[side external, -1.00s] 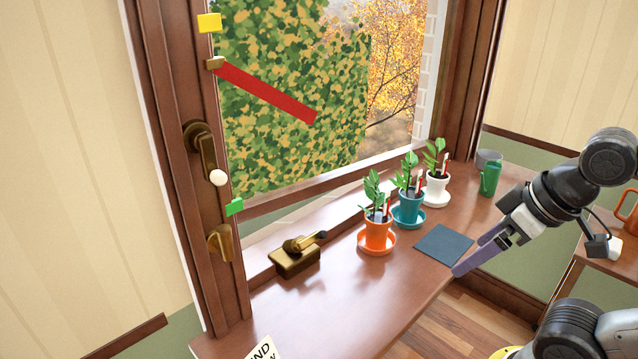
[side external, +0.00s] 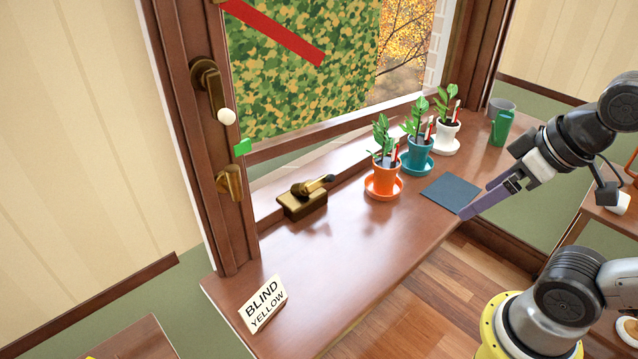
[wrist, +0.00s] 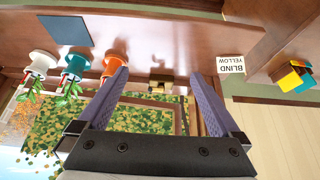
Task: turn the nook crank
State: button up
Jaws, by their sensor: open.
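A brass crank box (side external: 303,204) with a short dark-tipped handle (side external: 315,186) sits on the wooden sill below the window. A second brass fitting (side external: 207,85) with a white knob (side external: 226,117) is on the left window post; I cannot tell which is the nook crank. My gripper (side external: 474,201) is open and empty, above the sill's front edge beside the dark blue mat, well right of both fittings. In the wrist view, my gripper (wrist: 160,76) has its fingers spread, with the brass box (wrist: 161,86) showing between them, farther off. A card (side external: 263,305) reads "BLIND YELLOW".
Orange (side external: 382,180), teal (side external: 418,157) and white (side external: 447,133) potted plants stand along the sill. A dark blue mat (side external: 450,193) lies in front, and a green can (side external: 500,128) stands behind. A patterned blind (side external: 300,80) covers much of the window. The sill between box and card is clear.

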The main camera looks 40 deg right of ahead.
jog(key=w+r, duration=0.8)
jog(key=r, duration=0.2)
jog(key=g, duration=0.6)
send_over(319, 183)
notch_tip(319, 183, down, 15)
notch_tip(319, 183, down, 14)
jog(key=shift+f, duration=0.1)
jog(key=c, duration=1)
